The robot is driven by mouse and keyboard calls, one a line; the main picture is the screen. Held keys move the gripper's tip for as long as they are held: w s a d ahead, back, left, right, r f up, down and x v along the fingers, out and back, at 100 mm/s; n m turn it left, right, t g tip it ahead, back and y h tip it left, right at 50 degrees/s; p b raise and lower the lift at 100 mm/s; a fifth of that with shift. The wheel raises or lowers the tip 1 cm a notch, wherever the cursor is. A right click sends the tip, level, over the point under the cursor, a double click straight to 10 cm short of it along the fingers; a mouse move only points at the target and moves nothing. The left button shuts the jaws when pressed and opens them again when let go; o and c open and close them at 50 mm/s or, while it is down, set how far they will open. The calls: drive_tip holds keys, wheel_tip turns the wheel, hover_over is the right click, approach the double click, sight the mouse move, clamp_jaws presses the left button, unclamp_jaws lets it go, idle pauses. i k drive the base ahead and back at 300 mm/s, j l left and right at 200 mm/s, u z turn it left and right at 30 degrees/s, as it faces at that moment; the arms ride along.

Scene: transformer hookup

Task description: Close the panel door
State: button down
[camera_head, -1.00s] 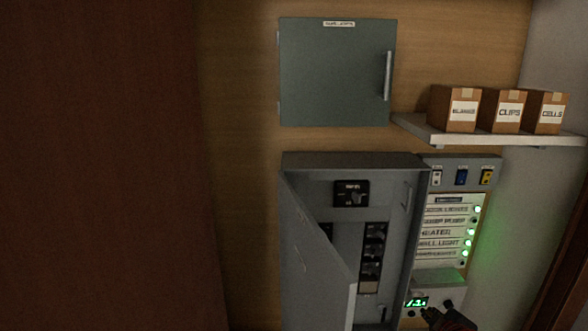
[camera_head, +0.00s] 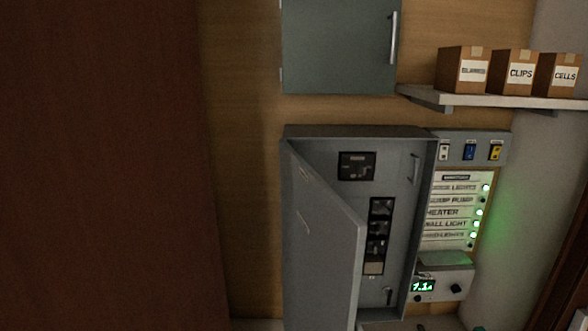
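The grey panel door (camera_head: 328,238) is hinged on the left side of the grey breaker panel box (camera_head: 355,131) and stands partly open, swung out toward me. It hides the lower left part of the box's inside. A main switch (camera_head: 356,166) and a column of breakers (camera_head: 378,232) show through the opening. A small lever (camera_head: 388,295) is near the bottom inside. My gripper is not in view.
A closed grey-green cabinet (camera_head: 340,45) is above the box. A shelf (camera_head: 490,101) at right holds three cartons. A labelled indicator board (camera_head: 460,212) with green lights and a meter (camera_head: 440,285) stand right of the box. A dark brown surface fills the left.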

sight(323, 241)
drive_tip(key=l+u, duration=0.15)
drive_tip(key=u, duration=0.25)
drive_tip(key=k+l+u, duration=0.1)
drive_tip(key=u, duration=0.3)
drive_tip(key=l+u, duration=0.2)
drive_tip(key=u, duration=0.2)
drive_tip(key=k, duration=0.05)
